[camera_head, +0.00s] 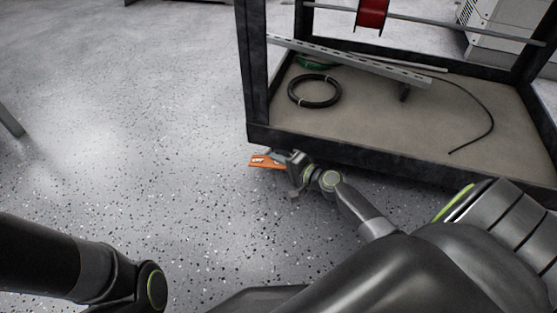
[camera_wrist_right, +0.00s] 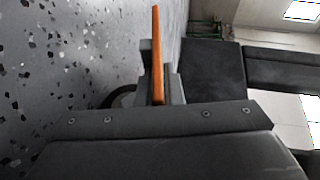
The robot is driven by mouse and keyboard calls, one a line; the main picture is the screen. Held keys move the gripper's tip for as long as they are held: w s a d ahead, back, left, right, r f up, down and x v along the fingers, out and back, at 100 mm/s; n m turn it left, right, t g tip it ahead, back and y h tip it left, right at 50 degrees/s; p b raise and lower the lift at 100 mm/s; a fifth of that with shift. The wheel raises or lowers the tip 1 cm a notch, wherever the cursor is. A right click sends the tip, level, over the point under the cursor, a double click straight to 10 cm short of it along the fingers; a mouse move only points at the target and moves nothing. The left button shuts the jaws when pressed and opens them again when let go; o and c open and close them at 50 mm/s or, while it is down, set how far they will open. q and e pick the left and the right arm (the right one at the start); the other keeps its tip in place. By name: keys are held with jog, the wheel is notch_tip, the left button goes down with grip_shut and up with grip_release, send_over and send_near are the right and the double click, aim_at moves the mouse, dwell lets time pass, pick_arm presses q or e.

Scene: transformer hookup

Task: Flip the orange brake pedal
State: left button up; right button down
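The orange brake pedal (camera_head: 265,162) sticks out low beside the near left corner of the black-framed cart, just above the floor. In the right wrist view the pedal (camera_wrist_right: 157,50) shows edge-on as a thin upright orange strip. My right gripper (camera_head: 294,166) is at the pedal's right end, below the cart's edge. In the wrist view, dark finger parts of the right gripper (camera_wrist_right: 160,85) lie close on both sides of the pedal. I cannot tell whether they press on it. My left gripper is out of view; only part of that arm shows at lower left.
The cart's black front rail (camera_head: 370,158) runs just above my right gripper. On its deck lie a black cable coil (camera_head: 314,91) and a loose cable (camera_head: 491,115). A red spool (camera_head: 371,13) hangs on a rod above. The speckled floor (camera_head: 150,130) to the left is clear.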

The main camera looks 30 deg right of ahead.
jog(key=shift+f+b, duration=0.25)
jog(key=shift+b, duration=0.35)
jog(key=shift+s+m+t+y+b, duration=0.15)
jog(key=shift+m+t+y+b, duration=0.15)
jog(key=shift+t+y+b, duration=0.25)
jog(key=shift+f+m+t, duration=0.25)
jog(key=shift+m+t, duration=0.05)
jog(key=shift+t, duration=0.35)
jog(key=shift+f+m+t, duration=0.2)
jog(key=shift+m+t, duration=0.3)
jog(key=shift+t, duration=0.6)
jog(key=shift+s, duration=0.1)
jog(key=c, duration=1.6)
grip_release()
jog(key=shift+o, duration=0.2)
jog(key=shift+d+y, duration=0.1)
jog(key=shift+y, duration=0.25)
